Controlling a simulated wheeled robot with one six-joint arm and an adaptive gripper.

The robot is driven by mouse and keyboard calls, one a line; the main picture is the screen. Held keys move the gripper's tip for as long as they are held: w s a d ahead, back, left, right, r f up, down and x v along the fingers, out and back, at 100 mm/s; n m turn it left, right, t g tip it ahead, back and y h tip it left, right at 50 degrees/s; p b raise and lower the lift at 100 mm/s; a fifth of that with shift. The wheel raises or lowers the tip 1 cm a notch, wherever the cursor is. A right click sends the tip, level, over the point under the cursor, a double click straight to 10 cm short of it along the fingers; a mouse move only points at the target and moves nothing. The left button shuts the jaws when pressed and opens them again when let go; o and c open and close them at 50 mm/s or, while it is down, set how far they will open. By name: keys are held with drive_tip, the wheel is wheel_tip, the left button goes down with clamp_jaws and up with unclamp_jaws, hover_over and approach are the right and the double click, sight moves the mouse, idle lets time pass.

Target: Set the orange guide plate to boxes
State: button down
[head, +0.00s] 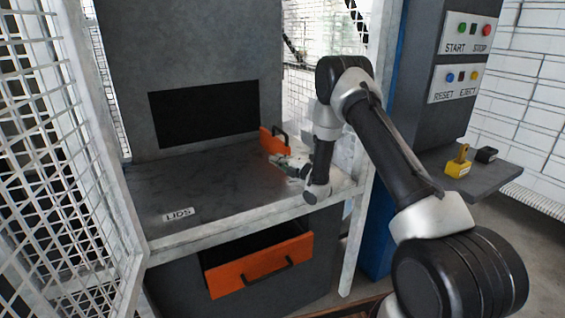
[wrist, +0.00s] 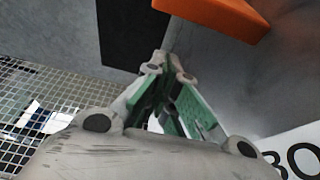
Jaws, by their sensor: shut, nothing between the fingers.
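The orange guide plate (head: 274,141) stands upright at the back right of the grey press table (head: 225,180), with a dark handle on its right face. In the wrist view the plate (wrist: 215,14) shows at the top, cut off by the frame. My gripper (head: 277,160) is low over the table, just in front of the plate; in the wrist view its green-padded fingers (wrist: 178,66) are closed together and empty. A gap shows between fingertips and plate. A label reading LIDS (head: 179,214) is at the table's front left.
A mesh guard door (head: 60,130) stands at the left. Below the table an orange-fronted drawer (head: 258,265) is pulled out. A button panel (head: 466,35) is at the right, above a shelf with a yellow padlock-like item (head: 458,165). The table's left and middle are clear.

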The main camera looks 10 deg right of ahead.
drive_tip(key=v, duration=1)
drive_tip(key=shift+s+a, duration=0.1)
drive_tip(key=shift+a, duration=0.1)
